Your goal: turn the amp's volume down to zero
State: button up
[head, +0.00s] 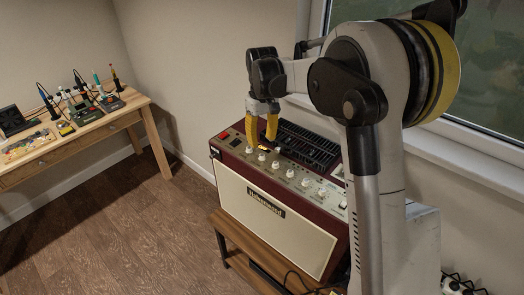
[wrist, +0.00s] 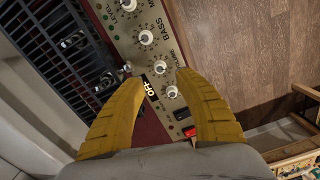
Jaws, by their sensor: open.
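The amp (head: 270,219) is a dark red cabinet with a cream front, standing on a wooden stand. A row of white knobs runs along its top panel (wrist: 131,13). My gripper (head: 261,141) is open and points down over the panel's left end; its yellow fingers also show in the wrist view (wrist: 160,77). Between the fingers in the wrist view are an end knob (wrist: 172,92) and, near the tips, another knob (wrist: 160,67). A small lettered label beside them looks like "VOLUME", but is hard to read. No contact is visible.
A black grille (head: 307,145) covers the amp's top behind the knobs. A red switch (wrist: 189,131) lies at the panel's end. A wooden workbench (head: 75,140) with tools stands at the left. Open floor (head: 110,220) lies between. A window and wall are behind the amp.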

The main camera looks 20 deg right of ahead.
aim_at(262, 155)
notch_tip(262, 155, up, 5)
jog(key=shift+r, duration=0.2)
jog(key=s+r+m+t+b, duration=0.2)
jog(key=s+r+t, duration=0.2)
jog(key=s, duration=1.1)
jog(key=s+f+m+t+b, duration=0.1)
jog(key=s+f, duration=0.2)
jog(key=s, duration=0.4)
jog(key=s+f+m+t+b, duration=0.1)
jog(key=s+f+t, duration=0.1)
jog(key=s+f, duration=0.2)
jog(key=s, duration=0.3)
